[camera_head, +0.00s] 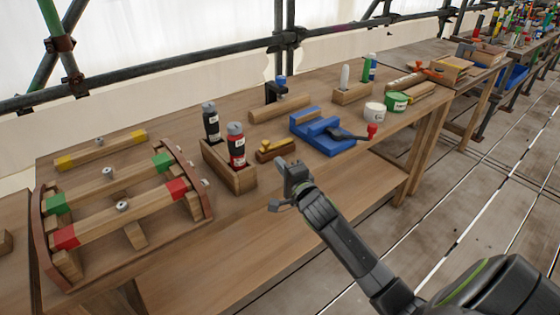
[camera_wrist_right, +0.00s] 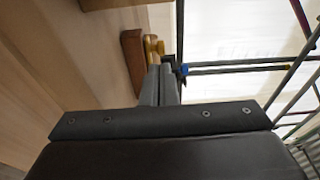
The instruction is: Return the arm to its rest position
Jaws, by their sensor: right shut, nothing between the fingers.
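My right gripper (camera_head: 288,180) is at the front edge of the wooden workbench (camera_head: 180,245) in the head view. Its arm comes in from the lower right. The fingers are shut with nothing between them; the closed fingers also show in the right wrist view (camera_wrist_right: 160,86). A small wooden hand plane with a yellow knob (camera_head: 274,150) lies on the bench just beyond the gripper, apart from it in the head view. It also shows past the fingertips in the right wrist view (camera_wrist_right: 133,62). My left gripper is not in view.
A wooden rack (camera_head: 209,205) holding bars with red and green ends stands at the left. Black (camera_head: 211,122) and red bottles (camera_head: 236,145) stand in a wooden box (camera_head: 228,172). A blue vise (camera_head: 325,138) sits right of the plane. The floor to the right (camera_head: 475,200) is open.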

